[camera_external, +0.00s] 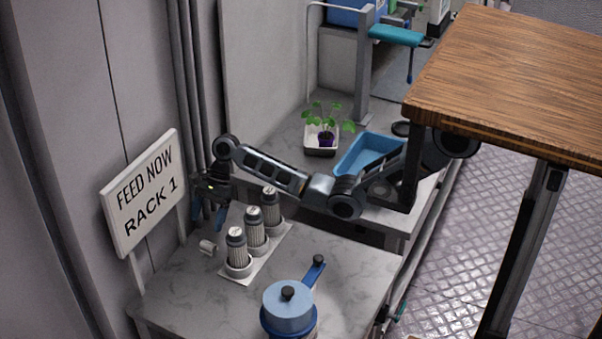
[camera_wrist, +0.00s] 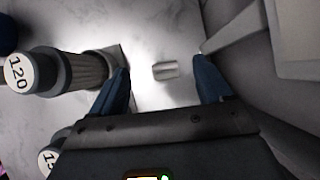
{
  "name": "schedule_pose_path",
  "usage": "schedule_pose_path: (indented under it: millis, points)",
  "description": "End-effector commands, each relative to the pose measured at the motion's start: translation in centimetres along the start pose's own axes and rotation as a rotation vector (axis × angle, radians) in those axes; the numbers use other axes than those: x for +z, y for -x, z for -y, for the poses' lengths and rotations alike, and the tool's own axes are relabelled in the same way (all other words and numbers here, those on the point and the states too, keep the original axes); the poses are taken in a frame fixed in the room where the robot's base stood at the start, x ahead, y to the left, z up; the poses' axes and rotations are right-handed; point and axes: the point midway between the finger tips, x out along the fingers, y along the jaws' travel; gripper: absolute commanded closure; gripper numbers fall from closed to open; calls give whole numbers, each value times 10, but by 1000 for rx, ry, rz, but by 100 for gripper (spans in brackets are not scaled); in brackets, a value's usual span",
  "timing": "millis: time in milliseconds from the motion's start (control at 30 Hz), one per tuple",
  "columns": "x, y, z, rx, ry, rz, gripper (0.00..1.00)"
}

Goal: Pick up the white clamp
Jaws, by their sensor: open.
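The white clamp (camera_external: 208,247) is a small pale piece lying on the grey marbled tabletop, left of the row of filter-like cylinders. In the wrist view the white clamp (camera_wrist: 166,70) lies on the bare surface, ahead of and between my two blue fingertips. My gripper (camera_external: 208,216) hangs above the table at its back left, pointing down, with its fingers above the clamp. In the wrist view my gripper (camera_wrist: 164,68) is open, with its fingers wide apart and nothing between them touching. The clamp's finer shape is too small to tell.
Three grey-capped cylinders (camera_external: 254,235) stand on a white plate right of the clamp; one capped cylinder (camera_wrist: 60,72) is close to my left finger. The sign (camera_external: 146,194) stands close on the left. A blue lidded pot (camera_external: 288,307) stands at the front. The right tabletop (camera_external: 350,270) is clear.

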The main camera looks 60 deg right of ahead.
Motion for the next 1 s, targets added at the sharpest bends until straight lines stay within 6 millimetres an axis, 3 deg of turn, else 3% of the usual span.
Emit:
schedule_pose_path:
  millis: [100, 200, 567, 800, 1000]
  points:
    - [-22, -3, 9, 19, 10, -116, 21]
    - [-30, -4, 10, 29, 12, -162, 21]
    - [-35, -36, 6, 31, 12, -166, 21]
    - [-40, -70, 2, 31, 12, -165, 21]
    - [-41, -77, 2, 29, 13, -164, 21]
